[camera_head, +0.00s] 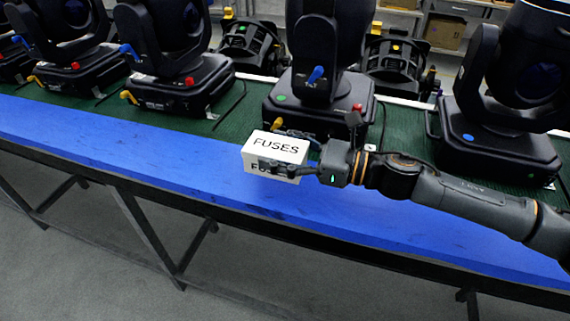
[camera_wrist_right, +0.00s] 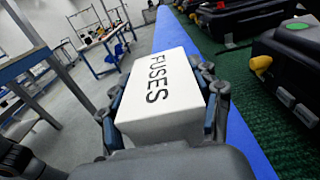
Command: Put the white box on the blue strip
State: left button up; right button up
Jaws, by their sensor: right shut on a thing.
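The white box (camera_head: 276,147), marked FUSES, is at the middle of the head view, over the blue strip. My right gripper (camera_head: 280,170) comes in from the right and is shut on the box. In the right wrist view the box (camera_wrist_right: 160,90) sits between the two fingers of the right gripper (camera_wrist_right: 165,110). The blue strip (camera_head: 130,150) runs along the front edge of the table; it also shows in the right wrist view (camera_wrist_right: 177,38). Whether the box touches the strip I cannot tell. My left gripper is not in view.
Several black stage lights stand on the green surface (camera_head: 190,122) behind the strip; one (camera_head: 315,100) is close behind the box. The strip is bare to the left of the box. Other tables (camera_wrist_right: 100,50) stand across the floor in the wrist view.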

jog(key=shift+w+d+f, duration=0.25)
jog(key=shift+w+f, duration=0.1)
jog(key=shift+f, duration=0.2)
jog(key=f, duration=0.2)
jog(key=f+p, duration=0.1)
jog(key=shift+w+d+f, duration=0.25)
jog(key=shift+f, duration=0.1)
